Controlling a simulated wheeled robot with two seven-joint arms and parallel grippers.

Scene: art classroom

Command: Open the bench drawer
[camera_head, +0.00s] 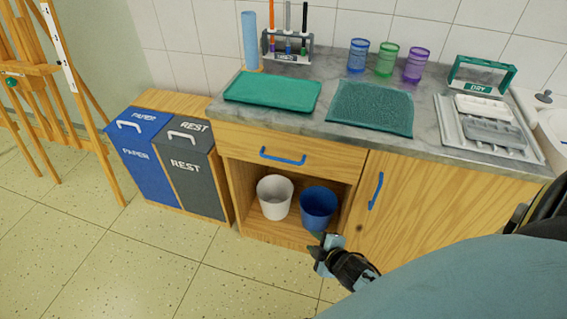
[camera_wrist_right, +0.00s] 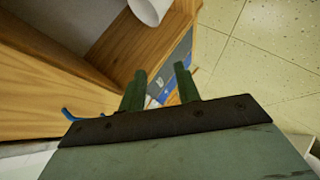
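The bench drawer (camera_head: 245,149) is a wide wooden front just under the grey counter in the head view, and it looks shut. Its blue bar handle (camera_head: 283,157) is bare. My right gripper (camera_head: 325,243) is low in front of the bench, below and right of that handle and apart from it. In the right wrist view my right gripper (camera_wrist_right: 164,72) has two green fingers spread with nothing between them. A blue handle (camera_wrist_right: 80,116) shows at the left there; I cannot tell whether it is the drawer's. My left gripper is not in view.
An open shelf with a white bucket (camera_head: 274,197) and a blue bucket (camera_head: 318,208) lies below the drawer. A cupboard door (camera_head: 420,205) with a blue handle is right of it. Paper (camera_head: 150,160) and rest bins (camera_head: 194,170) stand left. The floor in front is clear.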

